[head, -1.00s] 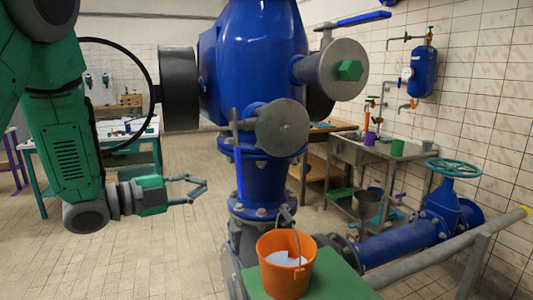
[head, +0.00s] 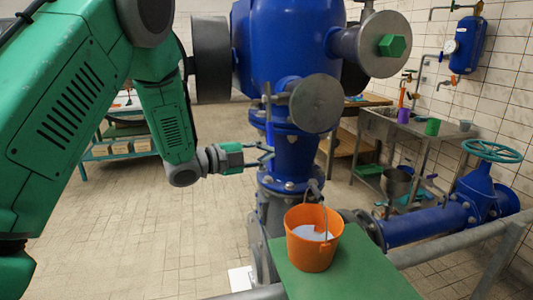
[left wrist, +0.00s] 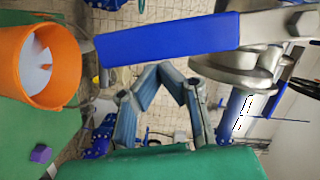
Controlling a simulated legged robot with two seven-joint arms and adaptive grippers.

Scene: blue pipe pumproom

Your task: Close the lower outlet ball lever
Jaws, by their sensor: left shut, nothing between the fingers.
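The lower outlet ball lever is a blue handle (head: 269,133) hanging down beside the round steel flange (head: 316,103) on the lower part of the blue pump body. In the left wrist view the blue lever (left wrist: 165,42) runs across the top, joined at right to a steel valve body (left wrist: 245,62). My left gripper (head: 268,156) is at the lower part of the lever, coming from the left. Its fingers (left wrist: 165,70) are shut with nothing between them, close to the lever's edge; I cannot tell whether they touch it. My right gripper is not in view.
An orange bucket (head: 314,246) stands on a green platform (head: 350,283) below the lever; the bucket (left wrist: 38,68) is at left in the left wrist view. A blue pipe with a teal handwheel (head: 492,151) and a grey rail lie at right. The floor at left is open.

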